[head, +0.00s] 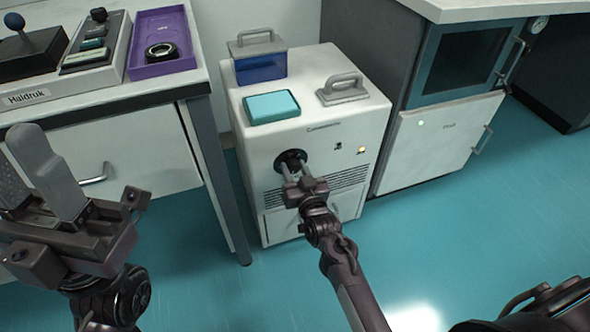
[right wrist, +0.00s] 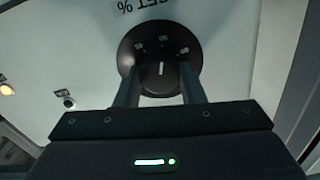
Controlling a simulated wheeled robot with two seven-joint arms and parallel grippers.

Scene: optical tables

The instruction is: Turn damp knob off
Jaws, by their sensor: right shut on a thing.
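The knob (head: 291,159) is a round black dial on the front of a white cabinet unit (head: 300,128). In the right wrist view the dial (right wrist: 158,50) shows white marks around a central knob with a white pointer line. My right gripper (head: 291,168) is at the dial, with its fingers shut on the knob from both sides; they also show in the right wrist view (right wrist: 159,88). The finger ends partly hide the knob's sides. My left gripper (head: 50,180) is at the left of the head view, away from the unit, its two fingers apart and nothing between them.
An amber light (head: 361,150) and a small dark switch (head: 338,146) sit right of the knob. A teal sponge-like block (head: 272,106), a blue box (head: 260,67) and a grey handled tool (head: 342,90) are on top. A table (head: 120,92) stands left; a cabinet (head: 440,140) stands right.

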